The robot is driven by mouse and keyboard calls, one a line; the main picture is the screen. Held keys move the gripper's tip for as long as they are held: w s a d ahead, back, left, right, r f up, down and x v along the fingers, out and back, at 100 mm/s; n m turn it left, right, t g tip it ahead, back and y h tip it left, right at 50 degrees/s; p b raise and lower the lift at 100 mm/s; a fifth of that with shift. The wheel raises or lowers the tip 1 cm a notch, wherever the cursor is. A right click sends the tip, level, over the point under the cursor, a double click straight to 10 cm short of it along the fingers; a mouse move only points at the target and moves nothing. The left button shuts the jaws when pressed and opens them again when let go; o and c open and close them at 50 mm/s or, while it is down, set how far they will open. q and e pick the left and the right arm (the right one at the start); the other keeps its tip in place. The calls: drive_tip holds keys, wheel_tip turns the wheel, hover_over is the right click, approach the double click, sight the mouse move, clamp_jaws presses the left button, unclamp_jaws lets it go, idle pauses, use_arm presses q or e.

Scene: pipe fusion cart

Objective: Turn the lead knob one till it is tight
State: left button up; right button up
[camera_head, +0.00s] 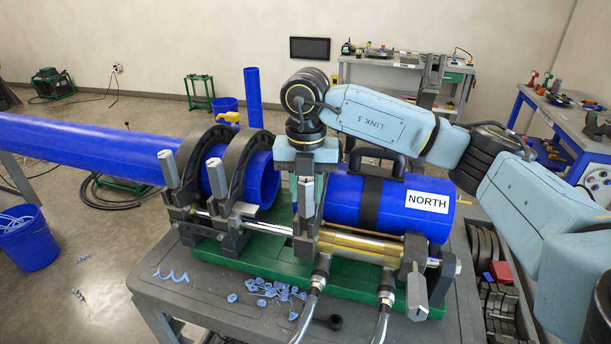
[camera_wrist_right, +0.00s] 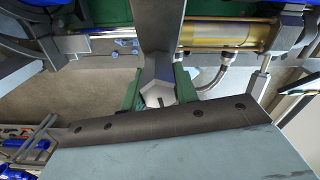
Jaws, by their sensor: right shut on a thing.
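My right gripper (camera_head: 305,185) comes down from above at the gap between the pipe ends. It is shut on a grey clamp knob (camera_head: 305,205), with one finger on each side. In the right wrist view the grey knob (camera_wrist_right: 158,65) points toward the camera between my greenish fingers (camera_wrist_right: 158,92). Other grey knobs stand at the left clamps (camera_head: 168,168) (camera_head: 217,178) and at the front right (camera_head: 416,290). The held knob's tightness cannot be seen. My left gripper is not in view.
The long blue pipe (camera_head: 90,147) runs to the left. Brass hydraulic cylinders (camera_head: 360,245) and hoses lie in front. Blue shavings (camera_head: 270,290) litter the cart top (camera_head: 220,310).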

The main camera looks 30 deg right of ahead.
drive_tip(key=shift+s+m, duration=0.1)
drive_tip(key=shift+m, duration=0.2)
drive_tip(key=m, duration=0.2)
drive_tip(key=shift+m+p, duration=0.4)
drive_tip(key=o, duration=1.2)
drive_tip(key=shift+s, duration=0.15)
drive_tip(key=o, duration=0.8)
drive_tip(key=shift+o, duration=0.2)
drive_tip(key=shift+r, duration=0.1)
